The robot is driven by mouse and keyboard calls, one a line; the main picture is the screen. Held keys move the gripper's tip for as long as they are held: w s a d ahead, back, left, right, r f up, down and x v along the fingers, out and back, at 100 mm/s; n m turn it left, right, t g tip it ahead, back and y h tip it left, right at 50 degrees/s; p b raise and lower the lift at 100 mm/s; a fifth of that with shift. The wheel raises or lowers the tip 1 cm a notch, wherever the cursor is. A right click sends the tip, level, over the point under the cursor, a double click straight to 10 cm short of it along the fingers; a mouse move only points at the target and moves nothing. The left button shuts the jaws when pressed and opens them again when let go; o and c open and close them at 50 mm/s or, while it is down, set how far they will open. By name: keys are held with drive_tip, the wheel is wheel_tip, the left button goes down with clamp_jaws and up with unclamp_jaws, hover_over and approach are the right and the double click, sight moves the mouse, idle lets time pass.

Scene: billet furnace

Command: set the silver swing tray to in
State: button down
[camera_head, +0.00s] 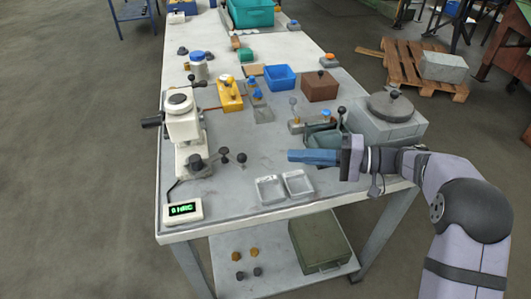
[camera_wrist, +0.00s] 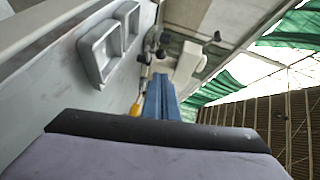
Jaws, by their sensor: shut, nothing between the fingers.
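Two shallow silver square trays lie side by side near the table's front edge, the left one (camera_head: 270,189) and the right one (camera_head: 298,183). They also show at the upper left of the wrist view (camera_wrist: 98,52). I cannot tell whether either is the silver swing tray, and I see no clear hinge. My gripper (camera_head: 291,156) has blue fingers, pointing left above the table, behind the trays. Its fingers also show in the wrist view (camera_wrist: 160,82). It is shut and empty, apart from the trays.
A grey block furnace (camera_head: 380,126) with a round dark lid stands at right, partly behind my wrist. A white press-like machine (camera_head: 183,125) with black knobs stands at left. A small green display (camera_head: 182,210) sits at the front left corner. A blue bin (camera_head: 280,77) and brown box (camera_head: 320,87) stand farther back.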

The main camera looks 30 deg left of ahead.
sight(243, 158)
drive_tip(key=shift+p+x, duration=0.45)
drive_tip(key=shift+x, duration=4.55)
drive_tip(key=shift+s+r, duration=0.1)
drive_tip(key=shift+s+r+m+t+p, duration=0.1)
drive_tip(key=shift+s+m+t+p, duration=0.6)
drive_tip(key=shift+t+p, duration=0.3)
drive_tip(key=shift+s+a+m+t+y+p, duration=0.1)
drive_tip(key=shift+s+m+t+y+p, duration=0.3)
drive_tip(key=shift+s+m+t+p, duration=0.7)
drive_tip(key=shift+s+a+n+p, duration=0.15)
drive_tip(key=shift+s+a+p, duration=0.1)
drive_tip(key=shift+s+p, duration=0.4)
drive_tip(key=shift+s+a+n+p, duration=0.15)
drive_tip(key=shift+s+a+p, duration=0.1)
drive_tip(key=shift+s+p, duration=0.35)
drive_tip(key=d+p, duration=0.1)
drive_tip(key=d, duration=0.2)
drive_tip(key=s+d+p, duration=0.1)
drive_tip(key=d+p, duration=0.1)
drive_tip(key=d+r+p, duration=0.1)
drive_tip(key=d+p, duration=0.1)
drive_tip(key=d, duration=0.1)
drive_tip(key=shift+s+d, duration=0.45)
drive_tip(key=shift+d, duration=0.4)
